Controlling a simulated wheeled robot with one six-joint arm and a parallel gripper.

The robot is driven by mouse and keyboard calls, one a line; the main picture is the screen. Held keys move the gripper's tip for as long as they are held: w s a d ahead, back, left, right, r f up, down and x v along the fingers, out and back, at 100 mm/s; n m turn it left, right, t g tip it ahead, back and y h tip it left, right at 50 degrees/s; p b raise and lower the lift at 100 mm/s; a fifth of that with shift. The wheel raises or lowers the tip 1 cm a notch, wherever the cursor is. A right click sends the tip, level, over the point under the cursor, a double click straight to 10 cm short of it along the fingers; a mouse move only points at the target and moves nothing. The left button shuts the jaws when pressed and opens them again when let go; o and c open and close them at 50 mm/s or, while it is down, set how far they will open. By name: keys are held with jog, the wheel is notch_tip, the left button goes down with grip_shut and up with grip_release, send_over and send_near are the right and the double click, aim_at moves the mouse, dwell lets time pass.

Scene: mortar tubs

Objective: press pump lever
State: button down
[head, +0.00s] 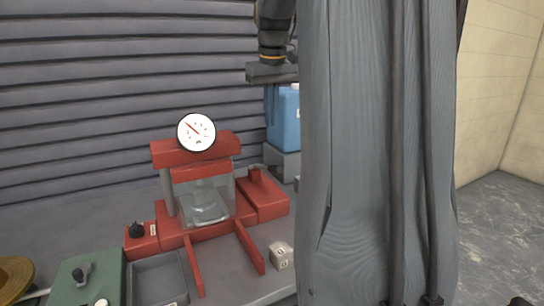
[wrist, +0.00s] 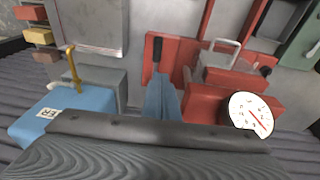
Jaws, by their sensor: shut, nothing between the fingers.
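The red press (head: 205,150) stands on the bench with a round white gauge (head: 197,132) on top and a clear guard in front. A red pump block (head: 262,200) sits at its right side. A short dark lever (head: 256,171) shows on top of it; in the wrist view a black-handled lever (wrist: 157,50) shows against the red base. My gripper (head: 271,104) is shut and empty, pointing down above and behind the pump block. In the wrist view its closed fingers (wrist: 161,98) appear below the lever handle, with no clear contact.
A blue container (head: 287,120) stands on a grey stand right of the press, close to my gripper; a yellow tap (wrist: 73,65) shows beside it. A pale cube (head: 281,256) lies in front right. A green box (head: 88,277) and grey tray (head: 158,284) are front left.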

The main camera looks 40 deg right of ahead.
jog(key=shift+w+d+r, duration=0.1)
jog(key=shift+w+r, duration=0.35)
jog(key=shift+r, duration=0.35)
jog(key=shift+f, duration=0.1)
jog(key=p, duration=0.3)
send_over(274, 166)
jog(key=f, duration=1.2)
jog(key=shift+w+f, duration=0.1)
jog(key=shift+w, duration=0.15)
jog(key=shift+s+f, duration=0.2)
jog(key=shift+f, duration=0.45)
jog(key=shift+d, duration=0.1)
